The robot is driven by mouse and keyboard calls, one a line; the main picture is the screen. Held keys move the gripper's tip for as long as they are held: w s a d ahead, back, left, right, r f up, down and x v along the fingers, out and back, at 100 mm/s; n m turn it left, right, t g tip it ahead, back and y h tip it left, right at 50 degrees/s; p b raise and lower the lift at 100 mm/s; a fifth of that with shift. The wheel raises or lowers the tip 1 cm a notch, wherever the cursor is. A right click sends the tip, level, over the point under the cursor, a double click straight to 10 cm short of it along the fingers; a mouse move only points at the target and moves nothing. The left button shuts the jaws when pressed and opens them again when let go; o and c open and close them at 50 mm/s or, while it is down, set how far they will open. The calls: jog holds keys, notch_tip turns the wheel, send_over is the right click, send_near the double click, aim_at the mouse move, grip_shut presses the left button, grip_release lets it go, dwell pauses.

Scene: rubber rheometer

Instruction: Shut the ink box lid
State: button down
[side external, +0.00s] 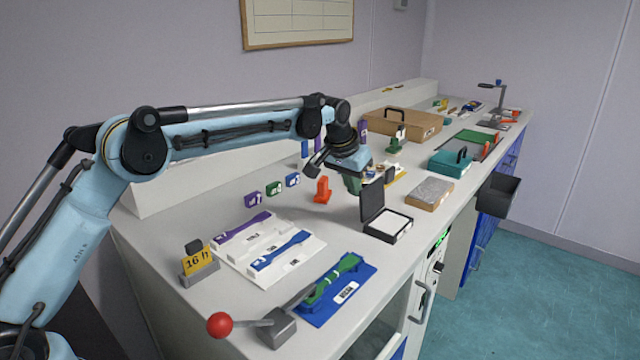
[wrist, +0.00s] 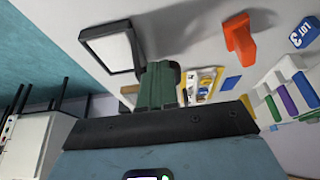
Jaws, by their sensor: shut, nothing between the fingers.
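The ink box (side external: 388,226) is a small black box with a white pad inside, near the front edge of the bench in the side view. Its black lid (side external: 372,199) stands open, about upright, along the box's left edge. In the wrist view the white pad in its dark frame shows at the upper left, so the ink box (wrist: 110,47) is there too; I cannot make out its lid clearly. My gripper (side external: 354,186) has green fingers, shut and empty. It is just left of and behind the lid's top; contact cannot be told. The fingers also show in the wrist view (wrist: 160,70).
An orange block (side external: 322,191) stands left of my gripper. A speckled block (side external: 430,193) and a teal case (side external: 451,163) lie to the right. A white tray (side external: 270,262) and a blue board (side external: 350,304) are in front. A dark bin (side external: 498,194) hangs off the bench edge.

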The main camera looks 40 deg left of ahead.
jog(key=shift+d, duration=0.15)
jog(key=shift+d+f, duration=0.15)
jog(key=shift+d, duration=2.6)
notch_tip(320, 180, up, 7)
jog(key=shift+a, duration=0.25)
